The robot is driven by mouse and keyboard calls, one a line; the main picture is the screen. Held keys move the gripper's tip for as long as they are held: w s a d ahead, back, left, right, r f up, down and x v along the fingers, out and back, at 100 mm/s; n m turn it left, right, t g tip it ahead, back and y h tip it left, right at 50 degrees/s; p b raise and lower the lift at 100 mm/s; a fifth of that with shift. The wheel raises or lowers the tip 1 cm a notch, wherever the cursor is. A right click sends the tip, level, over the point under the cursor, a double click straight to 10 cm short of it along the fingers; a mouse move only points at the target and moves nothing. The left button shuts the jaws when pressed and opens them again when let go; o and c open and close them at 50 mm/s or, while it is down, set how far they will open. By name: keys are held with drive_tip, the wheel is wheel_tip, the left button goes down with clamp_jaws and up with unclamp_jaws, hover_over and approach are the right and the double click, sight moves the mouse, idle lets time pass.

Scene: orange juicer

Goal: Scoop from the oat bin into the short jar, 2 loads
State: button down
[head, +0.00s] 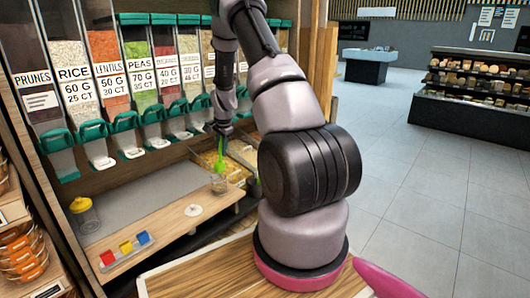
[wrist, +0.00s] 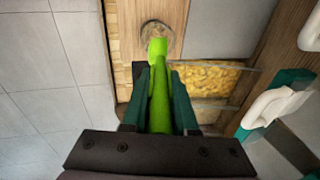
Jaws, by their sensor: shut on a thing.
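My gripper (head: 221,130) is shut on the handle of a bright green scoop (head: 221,157), which points downward. The wrist view shows the same scoop (wrist: 160,85) between my dark green fingers (wrist: 160,100). Its head is at or just above the mouth of the short glass jar (head: 219,184), whose round rim also shows in the wrist view (wrist: 150,27). I cannot tell whether the scoop head or the jar holds oats. The oat bin (wrist: 205,101) has yellowish oats in it and lies just beside the jar; part of it also shows in the head view (head: 206,158).
A round pale lid (head: 193,210) lies on the wooden counter (head: 165,222). Labelled dispensers with green spouts (head: 124,125) line the back.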

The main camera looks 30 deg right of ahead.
drive_tip(key=shift+r, duration=0.15)
drive_tip(key=s+r, duration=0.2)
drive_tip(key=r, duration=0.1)
drive_tip(key=s+r, duration=0.1)
drive_tip(key=shift+d+r, duration=0.35)
drive_tip(key=shift+d, duration=0.05)
drive_tip(key=shift+w, duration=0.1)
